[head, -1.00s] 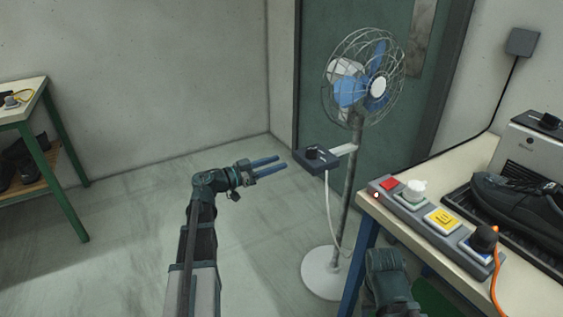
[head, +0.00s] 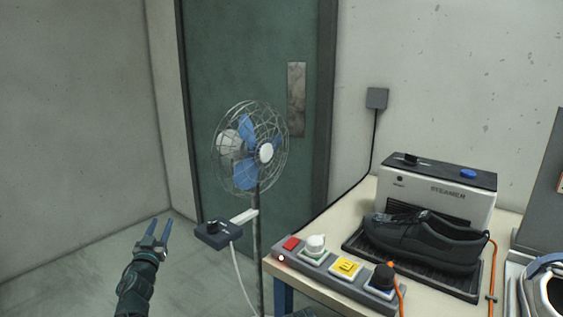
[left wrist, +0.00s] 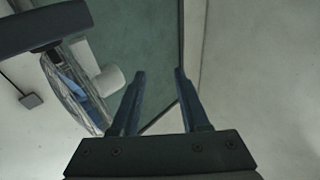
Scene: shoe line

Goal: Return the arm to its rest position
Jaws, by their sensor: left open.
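My left gripper (head: 155,232) is at the lower left of the head view, with its two blue fingers apart and pointing up. It is empty. In the left wrist view its fingers (left wrist: 157,95) are spread with only wall, door and floor behind them. The gripper is to the left of the fan's control box (head: 218,232) and apart from it.
A pedestal fan (head: 252,150) stands before a green door (head: 215,70). A bench (head: 335,212) at right holds a power strip (head: 335,270) with plugs, a steamer (head: 440,185) and a black shoe (head: 420,240). Floor at left is clear.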

